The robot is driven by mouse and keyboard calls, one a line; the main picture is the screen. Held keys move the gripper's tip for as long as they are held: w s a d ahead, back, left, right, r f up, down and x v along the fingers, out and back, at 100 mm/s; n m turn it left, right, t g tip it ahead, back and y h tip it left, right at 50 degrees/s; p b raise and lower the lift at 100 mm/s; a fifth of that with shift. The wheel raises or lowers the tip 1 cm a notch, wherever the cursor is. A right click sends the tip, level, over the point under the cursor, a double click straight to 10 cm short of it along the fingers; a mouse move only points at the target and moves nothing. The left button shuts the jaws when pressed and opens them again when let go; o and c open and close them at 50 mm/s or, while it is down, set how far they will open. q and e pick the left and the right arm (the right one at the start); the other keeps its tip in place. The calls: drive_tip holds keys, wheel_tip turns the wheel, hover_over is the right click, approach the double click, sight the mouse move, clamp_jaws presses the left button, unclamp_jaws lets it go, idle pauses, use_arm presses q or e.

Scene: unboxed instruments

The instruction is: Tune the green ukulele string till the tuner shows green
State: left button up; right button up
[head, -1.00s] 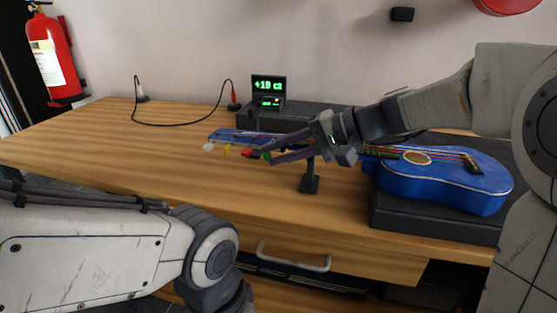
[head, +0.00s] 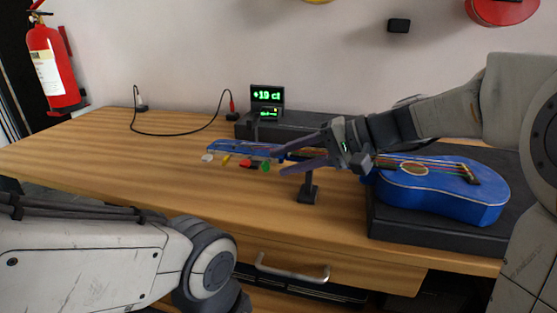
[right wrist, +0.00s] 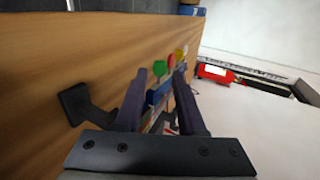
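The blue ukulele (head: 440,190) lies with its body on a dark block at the right and its neck pointing left. At the headstock (head: 228,147) stick out a white peg (head: 207,157), a yellow peg (head: 226,160), a red peg (head: 246,164) and a green peg (head: 265,165). The tuner (head: 267,97) shows green digits reading about +19 ct. My right gripper (head: 279,162) is open just right of the green peg, apart from it. In the right wrist view, the green peg (right wrist: 158,69) appears between the spread fingers.
A small black stand (head: 309,187) rises below the neck, close to my right gripper. A black cable (head: 180,134) runs across the back of the wooden table (head: 110,160). The table's left part is clear. A fire extinguisher (head: 50,65) hangs at the left.

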drive_tip(key=p+v, duration=0.1)
drive_tip(key=v, duration=0.7)
drive_tip(key=shift+p, duration=0.3)
drive_tip(key=s+a+f+n+g+h, duration=0.3)
drive_tip(key=s+a+f+g+h, duration=0.1)
drive_tip(key=s+a+f, duration=0.45)
drive_tip(key=s+d+f+n+h, duration=0.2)
drive_tip(key=s+f+n+h, duration=0.55)
drive_tip(key=s+f, duration=0.55)
wheel_tip(320, 180, up, 32)
drive_tip(key=s+p, duration=0.1)
drive_tip(key=p, duration=3)
drive_tip(key=shift+a+f+y, duration=0.1)
drive_tip(key=shift+y, duration=0.15)
